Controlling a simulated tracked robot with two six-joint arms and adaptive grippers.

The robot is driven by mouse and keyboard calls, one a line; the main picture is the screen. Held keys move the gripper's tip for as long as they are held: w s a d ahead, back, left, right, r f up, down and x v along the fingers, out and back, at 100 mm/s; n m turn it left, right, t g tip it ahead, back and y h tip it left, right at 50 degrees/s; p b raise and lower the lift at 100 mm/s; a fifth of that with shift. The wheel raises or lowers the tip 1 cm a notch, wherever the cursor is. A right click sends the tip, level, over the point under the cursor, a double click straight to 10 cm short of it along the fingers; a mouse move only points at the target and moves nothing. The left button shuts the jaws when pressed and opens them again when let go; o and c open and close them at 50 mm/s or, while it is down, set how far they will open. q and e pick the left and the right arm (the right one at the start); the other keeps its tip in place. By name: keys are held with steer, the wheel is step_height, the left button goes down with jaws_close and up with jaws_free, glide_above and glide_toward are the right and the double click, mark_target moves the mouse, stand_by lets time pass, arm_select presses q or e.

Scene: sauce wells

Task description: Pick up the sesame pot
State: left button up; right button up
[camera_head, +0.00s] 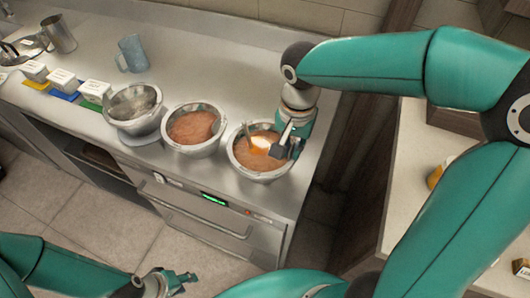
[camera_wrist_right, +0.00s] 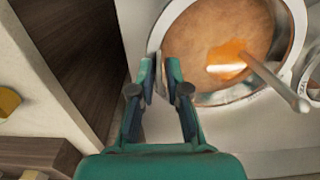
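Three round metal pots stand in a row at the counter's front edge. The left pot (camera_head: 134,104) looks grey inside; the middle pot (camera_head: 192,129) and right pot (camera_head: 258,152) hold brown sauce. I cannot tell by any readable label which is sesame. A ladle with orange sauce rests in the right pot, which also shows in the right wrist view (camera_wrist_right: 215,38). My right gripper (camera_wrist_right: 161,75) is open at this pot's rim, one fingertip outside it and the other overlapping it; contact is unclear. My left gripper (camera_head: 186,279) is low in front of the counter, far from the pots.
White blocks on yellow, blue and green bases (camera_head: 64,82) line the counter's left side. A blue cup (camera_head: 131,54) and a metal jug (camera_head: 59,34) stand behind. Bare steel counter (camera_head: 210,65) lies behind the pots. A dark wooden panel (camera_head: 362,160) borders the right.

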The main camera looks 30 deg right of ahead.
steer(key=shift+w, duration=0.1)
jaws_close()
steer(key=shift+r, duration=0.15)
steer(key=shift+r, duration=0.4)
step_height(320, 180, up, 19)
steer(key=p, duration=0.1)
stand_by(0.4)
steer(key=shift+f, duration=0.15)
steer(key=shift+d+f+b, duration=0.1)
steer(key=shift+f+b, duration=0.7)
steer(key=shift+b, duration=0.15)
